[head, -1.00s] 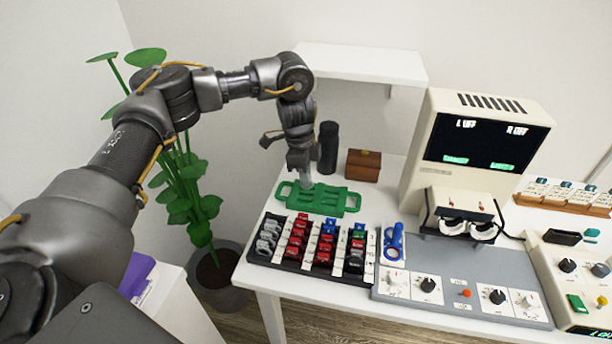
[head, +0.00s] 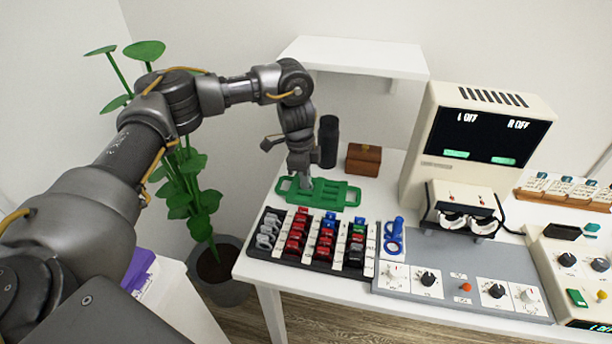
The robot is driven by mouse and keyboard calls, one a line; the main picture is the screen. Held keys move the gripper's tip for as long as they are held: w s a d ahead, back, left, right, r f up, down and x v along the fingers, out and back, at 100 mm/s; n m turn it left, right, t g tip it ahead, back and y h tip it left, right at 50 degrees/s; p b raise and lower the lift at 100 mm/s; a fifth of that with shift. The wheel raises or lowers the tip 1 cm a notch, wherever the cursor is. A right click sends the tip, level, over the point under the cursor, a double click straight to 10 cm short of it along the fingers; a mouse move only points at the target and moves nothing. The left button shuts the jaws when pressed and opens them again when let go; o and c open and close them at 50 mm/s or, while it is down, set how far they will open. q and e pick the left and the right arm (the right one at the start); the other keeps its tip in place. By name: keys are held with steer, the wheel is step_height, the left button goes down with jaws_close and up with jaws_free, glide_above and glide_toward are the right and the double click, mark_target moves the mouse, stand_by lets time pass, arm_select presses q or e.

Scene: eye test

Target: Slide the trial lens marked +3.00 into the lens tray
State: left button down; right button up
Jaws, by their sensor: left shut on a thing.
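My left gripper (head: 303,183) reaches down to the left part of a green slotted tray (head: 345,194) with a handle at each end, on the white table. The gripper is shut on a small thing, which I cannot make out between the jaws. A black rack (head: 265,253) in front of the green tray holds rows of grey, red, blue and green lenses. Its labels are too small to read, so I cannot pick out +3.00. I cannot tell for sure which of the two is the lens tray. My right gripper is out of view.
A dark cylinder (head: 328,142) and a brown box (head: 362,159) stand behind the green tray. A blue ringed tool (head: 394,237) lies right of the rack. A grey control panel (head: 455,265) and a cream screen unit (head: 485,135) fill the right. A white shelf (head: 355,55) hangs above.

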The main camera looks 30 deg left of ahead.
arm_select(q)
steer(key=shift+f, duration=0.15)
steer(key=c, duration=1.5)
jaws_free()
step_height(320, 180, up, 11)
steer(key=a+p, duration=0.1)
steer(key=shift+s+a, duration=0.15)
steer(key=shift+f, duration=0.15)
steer(key=shift+d+f+b, duration=0.15)
steer(key=shift+d+f, duration=0.05)
steer(key=shift+f, duration=1.5)
steer(key=shift+d+f+b, duration=0.2)
steer(key=shift+d+f, duration=0.05)
steer(key=shift+f, duration=1.5)
steer(key=shift+d+f+b, duration=0.15)
steer(key=shift+d+f, duration=0.05)
steer(key=shift+f, duration=1.5)
steer(key=shift+f, duration=0.15)
